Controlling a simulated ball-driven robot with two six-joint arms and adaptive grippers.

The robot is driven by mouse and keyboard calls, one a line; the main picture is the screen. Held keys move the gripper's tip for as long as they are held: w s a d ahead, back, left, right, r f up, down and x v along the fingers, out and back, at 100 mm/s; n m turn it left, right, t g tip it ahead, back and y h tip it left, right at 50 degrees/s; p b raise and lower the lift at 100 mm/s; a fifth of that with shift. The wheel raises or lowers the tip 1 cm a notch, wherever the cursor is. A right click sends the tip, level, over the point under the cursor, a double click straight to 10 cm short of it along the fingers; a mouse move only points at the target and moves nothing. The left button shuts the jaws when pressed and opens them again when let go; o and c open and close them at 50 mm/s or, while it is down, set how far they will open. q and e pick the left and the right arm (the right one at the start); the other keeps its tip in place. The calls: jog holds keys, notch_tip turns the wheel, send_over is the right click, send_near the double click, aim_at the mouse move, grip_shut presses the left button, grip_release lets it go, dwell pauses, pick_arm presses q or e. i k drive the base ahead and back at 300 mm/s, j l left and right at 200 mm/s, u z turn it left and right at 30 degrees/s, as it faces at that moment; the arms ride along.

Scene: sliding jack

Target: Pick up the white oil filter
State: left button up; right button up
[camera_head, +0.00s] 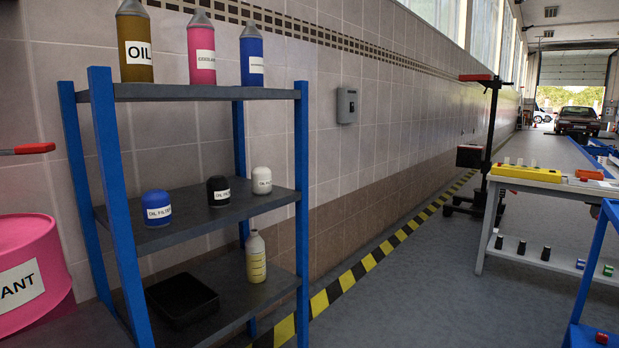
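The white oil filter (261,180) stands upright on the middle shelf (190,228) of a blue-framed rack, toward its right end. A black oil filter (218,191) stands to its left, and a blue oil filter (156,208) stands farther left on the same shelf. The three filters are apart from each other. Neither of my grippers shows in the head view, and nothing is seen touching the white filter.
The rack's blue front posts (302,200) flank the shelves. Bottles, including a pink one (201,50), stand on the top shelf. A black tray (182,298) and a bottle (255,257) are below. A pink barrel (30,265) stands left. Open floor (420,280) lies right.

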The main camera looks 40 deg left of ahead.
aim_at(261, 176)
jog(key=i+u, duration=0.25)
jog(key=i, duration=0.25)
jog(key=i+u, duration=0.25)
jog(key=i, duration=0.25)
jog(key=i+l+u, duration=0.25)
jog(key=i, duration=0.25)
jog(key=i+l+u, duration=0.25)
jog(key=i, duration=0.25)
